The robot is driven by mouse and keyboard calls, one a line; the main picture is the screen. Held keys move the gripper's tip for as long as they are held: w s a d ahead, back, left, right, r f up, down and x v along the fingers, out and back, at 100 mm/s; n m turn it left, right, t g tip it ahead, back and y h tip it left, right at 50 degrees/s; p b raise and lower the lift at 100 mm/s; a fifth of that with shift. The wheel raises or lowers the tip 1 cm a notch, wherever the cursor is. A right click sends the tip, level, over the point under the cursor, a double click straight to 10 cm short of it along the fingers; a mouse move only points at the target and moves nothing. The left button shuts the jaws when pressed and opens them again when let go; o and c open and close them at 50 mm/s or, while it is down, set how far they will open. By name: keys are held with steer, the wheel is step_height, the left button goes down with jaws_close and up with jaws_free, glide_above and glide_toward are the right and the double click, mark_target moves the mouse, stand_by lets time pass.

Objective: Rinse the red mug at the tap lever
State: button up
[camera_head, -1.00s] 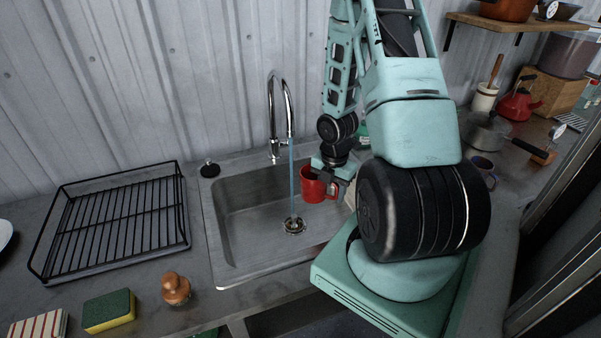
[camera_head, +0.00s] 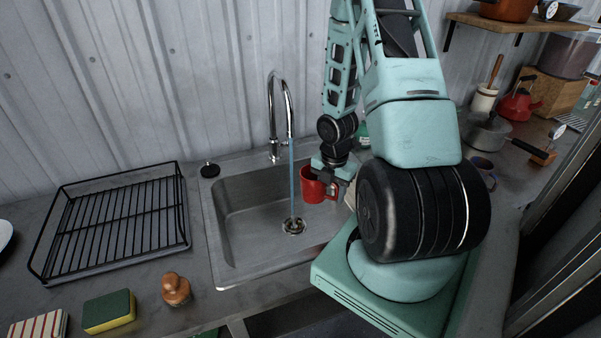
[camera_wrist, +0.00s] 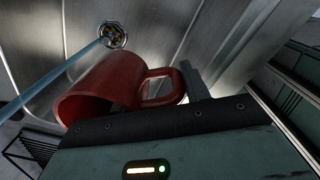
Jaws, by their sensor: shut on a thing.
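The red mug (camera_head: 313,186) is held over the right part of the sink (camera_head: 222,240), just right of the running water (camera_head: 291,180). My gripper (camera_head: 331,183) is shut on the mug at its handle side. In the wrist view the mug (camera_wrist: 100,88) looks tilted, its dark opening toward the lower left, and its handle (camera_wrist: 160,88) is by the finger of my gripper (camera_wrist: 190,82). The stream (camera_wrist: 55,75) passes beside the mug there. The chrome tap (camera_head: 272,120) stands behind the sink with water falling to the drain (camera_head: 293,226). I cannot make out its lever clearly.
A black wire dish rack (camera_head: 115,225) stands left of the sink. A sponge (camera_head: 109,311), a wooden-handled brush (camera_head: 175,289) and a striped cloth (camera_head: 38,325) lie in front. A dark mug (camera_head: 483,170), a pan (camera_head: 487,135) and a red kettle (camera_head: 519,103) stand at right.

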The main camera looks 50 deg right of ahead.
steer(key=s+a+r+p, duration=0.2)
steer(key=s+r, duration=0.2)
steer(key=shift+s, duration=0.2)
stand_by(0.4)
steer(key=shift+a, duration=0.1)
stand_by(0.6)
